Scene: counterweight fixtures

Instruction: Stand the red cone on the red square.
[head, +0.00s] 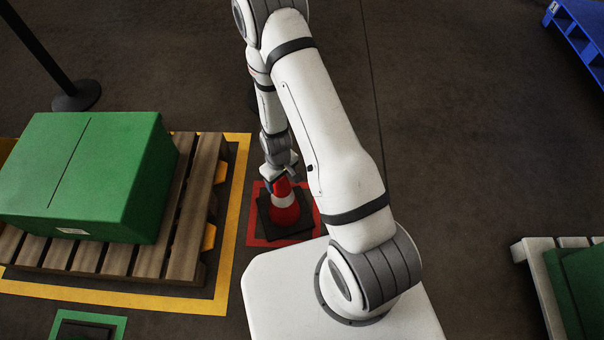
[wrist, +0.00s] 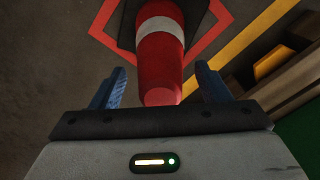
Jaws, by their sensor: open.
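The red cone (head: 283,209), with a white band and a dark square base, stands upright within the red square outline (head: 254,240) on the floor. The cone looks slightly turned against the outline. My gripper (head: 279,178) is at the cone's top, partly hidden by my arm. In the wrist view, the cone (wrist: 161,65) lies between the two blue fingers of my gripper (wrist: 160,86), with gaps on both sides. The gripper is open. The red square (wrist: 104,20) also shows around the base there, partly cut off by the frame.
A wooden pallet (head: 147,262) with a green box (head: 90,180) stands left, inside a yellow floor outline (head: 237,190). A green square (head: 119,326) is at the lower left. A post base (head: 77,96) is upper left, a blue pallet (head: 575,30) upper right. The floor behind is clear.

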